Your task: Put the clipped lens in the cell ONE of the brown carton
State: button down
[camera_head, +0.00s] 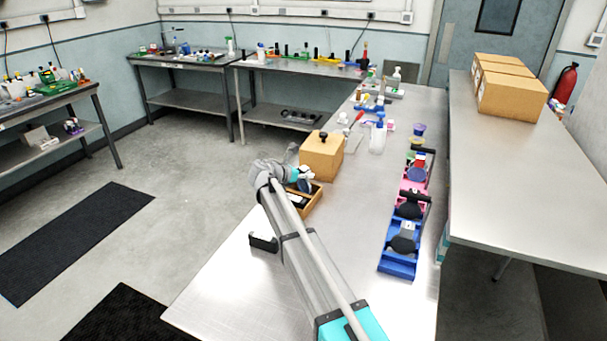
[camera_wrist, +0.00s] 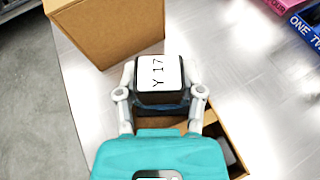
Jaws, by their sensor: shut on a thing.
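My gripper (camera_wrist: 160,95) is shut on the clipped lens (camera_wrist: 159,72), a dark block with a white label reading "Y 17" in the wrist view. The open brown carton (camera_head: 317,203) lies right under and beside my gripper. In the wrist view its rim (camera_wrist: 237,143) shows at lower right, with a dark thing inside. My gripper hides much of the carton, and no cell label on it is readable.
A closed cardboard box (camera_head: 322,160) with a black knob stands just behind the carton. A blue tray (camera_head: 398,264) with dark round pieces and a pink tray (camera_head: 414,189) stand at right. A black bracket (camera_head: 263,243) is near the left edge. The front tabletop is clear.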

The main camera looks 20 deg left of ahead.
jog(key=shift+c, duration=1.1)
grip_release()
jog(key=shift+f, duration=0.1)
jog(key=shift+r, duration=0.25)
jog(key=p+v, duration=0.4)
jog(key=v, duration=0.6)
jog(key=shift+s+a+r, duration=0.1)
jog(key=shift+s+a, duration=0.05)
jog(key=shift+s, duration=0.1)
jog(key=shift+s+a+r+p, duration=0.15)
jog(key=shift+s+a+p, duration=0.25)
jog(key=shift+s, duration=0.1)
